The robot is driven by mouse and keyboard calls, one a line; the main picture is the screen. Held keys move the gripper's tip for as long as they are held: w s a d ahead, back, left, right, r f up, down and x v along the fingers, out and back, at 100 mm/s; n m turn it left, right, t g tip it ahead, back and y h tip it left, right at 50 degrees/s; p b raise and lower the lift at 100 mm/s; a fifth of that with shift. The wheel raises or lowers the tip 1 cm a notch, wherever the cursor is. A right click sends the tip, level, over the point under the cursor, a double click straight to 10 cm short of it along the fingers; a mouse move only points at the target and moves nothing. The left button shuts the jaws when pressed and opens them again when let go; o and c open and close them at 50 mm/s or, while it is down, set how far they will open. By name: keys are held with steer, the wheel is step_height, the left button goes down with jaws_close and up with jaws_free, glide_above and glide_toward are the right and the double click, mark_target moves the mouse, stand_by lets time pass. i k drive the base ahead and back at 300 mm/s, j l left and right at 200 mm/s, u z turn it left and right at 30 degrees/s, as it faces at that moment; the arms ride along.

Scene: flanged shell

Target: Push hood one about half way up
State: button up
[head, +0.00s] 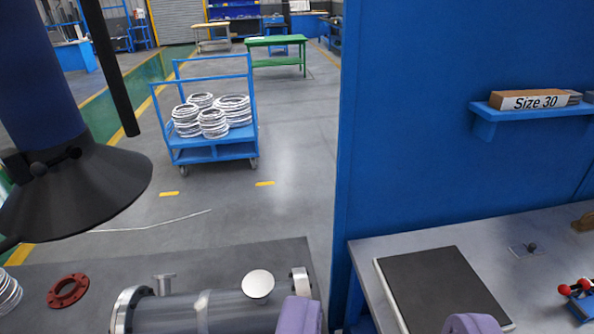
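One hood (88,190) shows at the left of the head view, a black cone flaring downward below a thick dark blue duct. A small dark knob sits on its upper side, and a black bar hangs beside the duct. I see no number on it, and its left edge is cut off by the picture. My gripper (386,316) shows at the bottom edge as two purple fingertips set wide apart, with nothing held between them. It is well to the right of the hood and not touching it.
A metal flanged shell (215,311) lies on the grey table (285,262) below, near the left finger. A red ring (68,291) lies left of it. A blue wall panel (415,130) and a bench (540,250) stand at right. A blue cart (213,150) stands behind.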

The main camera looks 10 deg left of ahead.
mark_target(74, 197)
steer(key=u, duration=1.6)
steer(key=k+j, duration=0.05)
steer(key=j, duration=0.05)
